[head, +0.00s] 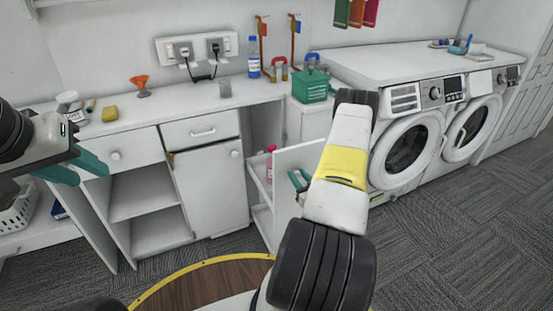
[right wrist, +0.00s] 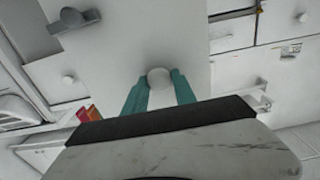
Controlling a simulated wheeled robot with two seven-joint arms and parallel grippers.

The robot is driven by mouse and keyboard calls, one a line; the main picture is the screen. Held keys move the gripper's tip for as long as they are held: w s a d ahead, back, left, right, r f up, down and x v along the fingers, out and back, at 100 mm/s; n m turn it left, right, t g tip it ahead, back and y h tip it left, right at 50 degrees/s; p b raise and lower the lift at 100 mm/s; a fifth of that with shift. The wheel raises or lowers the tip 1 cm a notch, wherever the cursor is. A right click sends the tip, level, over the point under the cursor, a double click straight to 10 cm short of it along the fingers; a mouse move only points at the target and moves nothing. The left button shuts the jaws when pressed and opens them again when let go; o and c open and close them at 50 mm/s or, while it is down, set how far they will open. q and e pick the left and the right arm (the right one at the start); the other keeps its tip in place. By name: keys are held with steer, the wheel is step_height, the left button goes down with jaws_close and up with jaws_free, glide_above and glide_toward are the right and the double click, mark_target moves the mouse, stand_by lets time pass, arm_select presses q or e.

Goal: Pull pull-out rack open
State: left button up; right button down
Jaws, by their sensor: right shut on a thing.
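The pull-out rack (head: 261,218) stands partly out of the white counter, its white front panel (head: 291,158) clear of the cabinet face. A pink bottle (head: 269,164) stands on its upper shelf. My right gripper (head: 299,180) is at the panel's outer side; my forearm hides part of the panel. In the right wrist view, its teal fingers (right wrist: 159,92) are shut on the rack's round white knob (right wrist: 159,78). My left gripper (head: 75,166) is open and empty, in front of the counter's left part, away from the rack.
A closed cabinet door (head: 210,187) stands left of the rack, and a washing machine (head: 407,148) right of it. Grey carpet (head: 440,240) is clear at the right.

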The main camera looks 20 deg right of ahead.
steer(key=shift+s, duration=0.55)
steer(key=c, duration=1.1)
jaws_free()
steer(key=shift+o, duration=0.2)
steer(key=s, duration=0.7)
steer(key=shift+s+d, duration=0.2)
steer(key=shift+s, duration=0.2)
steer(key=shift+d, duration=0.1)
